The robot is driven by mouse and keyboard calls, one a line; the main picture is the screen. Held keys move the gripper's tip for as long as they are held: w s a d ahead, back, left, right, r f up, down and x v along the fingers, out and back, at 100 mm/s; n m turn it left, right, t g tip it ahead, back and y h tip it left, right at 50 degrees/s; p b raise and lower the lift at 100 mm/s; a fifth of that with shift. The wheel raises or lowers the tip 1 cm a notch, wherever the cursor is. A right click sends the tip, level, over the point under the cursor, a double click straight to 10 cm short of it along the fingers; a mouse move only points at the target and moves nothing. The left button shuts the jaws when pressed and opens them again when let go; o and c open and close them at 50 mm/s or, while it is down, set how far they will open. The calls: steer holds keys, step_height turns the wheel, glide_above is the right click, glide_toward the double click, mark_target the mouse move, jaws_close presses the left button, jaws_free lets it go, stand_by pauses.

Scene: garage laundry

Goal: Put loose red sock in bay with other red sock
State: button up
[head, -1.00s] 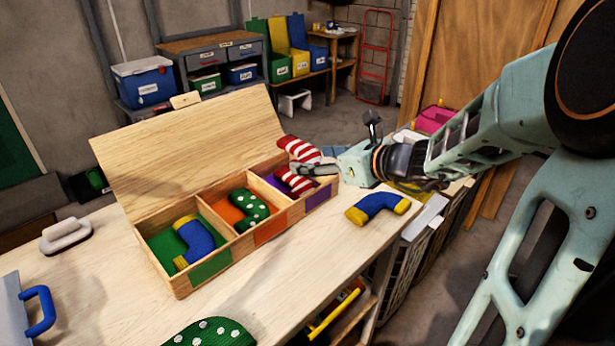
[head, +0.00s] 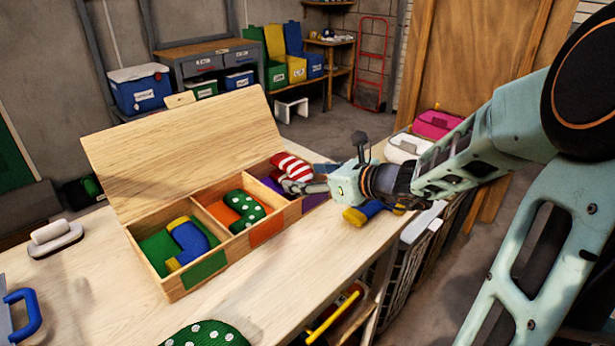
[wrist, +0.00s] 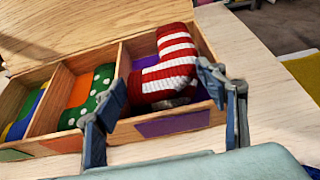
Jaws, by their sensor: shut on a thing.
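A red and white striped sock (head: 290,167) is held by my gripper (head: 302,186) over the purple right-hand bay of an open wooden box (head: 152,263). In the wrist view the striped sock (wrist: 172,62) lies between the two fingers of my gripper (wrist: 160,88), low in or just above the purple bay (wrist: 172,124). The other red sock is hidden or cannot be told apart beneath it. A green dotted sock (head: 243,208) lies in the orange middle bay. A blue and yellow sock (head: 192,238) lies in the green left bay.
A loose blue and yellow sock (head: 357,214) lies by the table's right edge, partly behind my gripper. A loose green dotted sock (head: 207,335) lies at the front edge. The box lid (head: 185,145) stands open behind the bays. A brush (head: 54,238) sits at left.

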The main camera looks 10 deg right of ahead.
steer(key=shift+f, duration=0.2)
steer(key=o, duration=1.1)
steer(key=shift+r+p, duration=0.5)
steer(key=shift+r, duration=0.15)
steer(key=p+v, duration=0.3)
steer(key=v, duration=0.9)
